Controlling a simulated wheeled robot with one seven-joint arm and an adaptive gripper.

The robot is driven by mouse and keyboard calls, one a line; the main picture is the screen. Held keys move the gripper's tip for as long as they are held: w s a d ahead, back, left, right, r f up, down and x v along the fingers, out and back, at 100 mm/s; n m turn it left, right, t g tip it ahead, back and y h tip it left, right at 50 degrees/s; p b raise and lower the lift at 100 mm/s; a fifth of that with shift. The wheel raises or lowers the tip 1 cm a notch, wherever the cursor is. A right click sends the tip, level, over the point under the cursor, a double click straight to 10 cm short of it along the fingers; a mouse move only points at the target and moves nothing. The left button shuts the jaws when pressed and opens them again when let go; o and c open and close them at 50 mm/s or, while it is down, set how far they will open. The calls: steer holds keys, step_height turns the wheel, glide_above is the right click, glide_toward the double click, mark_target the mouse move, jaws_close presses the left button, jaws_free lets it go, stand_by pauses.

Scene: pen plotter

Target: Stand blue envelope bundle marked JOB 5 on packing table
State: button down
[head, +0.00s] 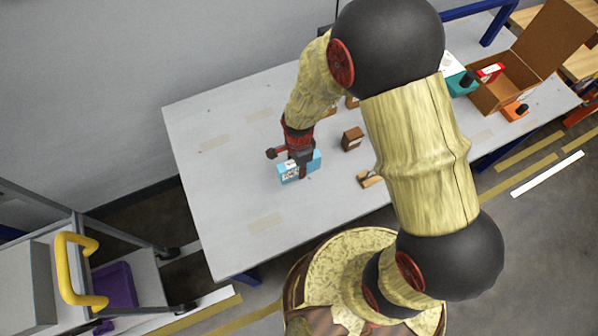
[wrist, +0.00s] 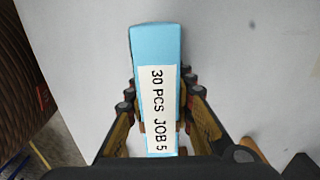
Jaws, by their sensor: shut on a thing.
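The blue envelope bundle (wrist: 155,45) has a white label reading "30 PCS JOB 5" and fills the middle of the wrist view. In the head view the blue bundle (head: 312,163) is at the left-middle of the grey packing table (head: 215,180), under my gripper (head: 297,165). In the wrist view my gripper (wrist: 158,108) has a finger on each long side of the bundle and is shut on it. The bundle is at or just above the tabletop; I cannot tell whether its underside touches. Its near end is hidden by my gripper.
A small brown box (head: 352,139) and a tan piece (head: 370,180) stand right of the bundle. An open cardboard box (head: 497,92) is at the far right. A trolley with a yellow handle (head: 66,270) is at lower left. The table's left part is clear.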

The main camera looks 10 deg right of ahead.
steer(key=shift+f+b, duration=0.35)
steer(key=shift+f, duration=1.2)
steer(key=shift+f, duration=0.2)
steer(key=c, duration=1.5)
jaws_free()
steer(key=shift+r, duration=0.1)
steer(key=shift+c, duration=0.2)
step_height(320, 180, up, 12)
steer(key=p, duration=0.2)
steer(key=shift+r+p, duration=0.15)
steer(key=shift+p, duration=0.2)
steer(key=d+r+n+t, duration=0.2)
steer(key=d+r+n, duration=0.2)
steer(key=r, duration=0.7)
steer(key=s+d+r+n+t, duration=0.1)
steer(key=s+d+r+n, duration=0.3)
steer(key=r, duration=0.5)
steer(key=s+d+r+n+t, duration=0.2)
steer(key=s+d+r+n, duration=0.2)
steer(key=s+r+n, duration=0.2)
step_height(320, 180, up, 4)
steer(key=shift+s+r+n+t, duration=0.15)
steer(key=shift+s+n+t, duration=0.2)
steer(key=shift+s, duration=0.85)
